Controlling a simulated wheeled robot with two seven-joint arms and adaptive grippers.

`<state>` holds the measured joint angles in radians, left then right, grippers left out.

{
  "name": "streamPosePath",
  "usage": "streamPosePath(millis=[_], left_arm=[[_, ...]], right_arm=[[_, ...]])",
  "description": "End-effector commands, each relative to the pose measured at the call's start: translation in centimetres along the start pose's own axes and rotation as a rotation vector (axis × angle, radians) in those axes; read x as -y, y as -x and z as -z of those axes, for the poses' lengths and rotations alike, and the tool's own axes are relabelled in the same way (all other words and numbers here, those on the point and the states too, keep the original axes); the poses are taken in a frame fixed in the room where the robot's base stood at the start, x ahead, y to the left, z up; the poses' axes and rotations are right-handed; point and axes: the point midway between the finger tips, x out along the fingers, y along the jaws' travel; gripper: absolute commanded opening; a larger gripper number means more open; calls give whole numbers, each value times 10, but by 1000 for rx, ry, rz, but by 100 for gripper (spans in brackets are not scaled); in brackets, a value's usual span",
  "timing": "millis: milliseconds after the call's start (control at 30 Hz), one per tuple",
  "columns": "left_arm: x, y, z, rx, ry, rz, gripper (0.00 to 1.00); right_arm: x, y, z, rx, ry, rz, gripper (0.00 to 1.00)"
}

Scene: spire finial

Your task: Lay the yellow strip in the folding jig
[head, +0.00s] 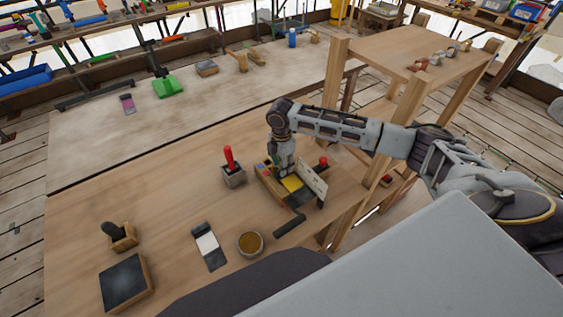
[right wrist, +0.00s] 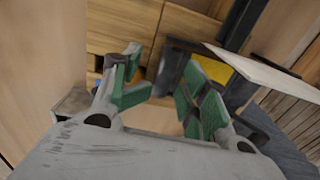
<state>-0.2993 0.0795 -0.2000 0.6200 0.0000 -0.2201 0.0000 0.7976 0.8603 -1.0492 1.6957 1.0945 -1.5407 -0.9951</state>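The yellow strip (head: 292,183) lies in the folding jig, below my right gripper. The jig has a wooden side (head: 269,187), a dark bed and a raised pale plate (head: 313,184) on its right. My right gripper (head: 284,168) points down just above the jig. I cannot tell whether a finger touches the strip. My left gripper is not in view.
A red-handled tool in a block (head: 232,172) stands left of the jig. A dark bar (head: 289,232), a round tin (head: 250,244) and a dark-and-white piece (head: 208,246) lie in front. A wooden stand (head: 409,48) rises at right. The bench's left middle is clear.

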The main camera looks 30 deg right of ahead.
Motion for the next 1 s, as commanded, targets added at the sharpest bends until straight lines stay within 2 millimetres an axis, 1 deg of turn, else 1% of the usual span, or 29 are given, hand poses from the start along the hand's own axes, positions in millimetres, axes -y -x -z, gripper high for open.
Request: streamPosePath(millis=[367,533,667,1000], left_arm=[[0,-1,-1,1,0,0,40],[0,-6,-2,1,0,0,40],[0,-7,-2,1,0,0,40],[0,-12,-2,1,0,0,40]], right_arm=[[-2,6,0,0,0,-6,43],[-2,16,0,-1,1,-9,43],[-2,33,0,-1,0,-9,43],[-2,84,0,-2,0,-10,43]])
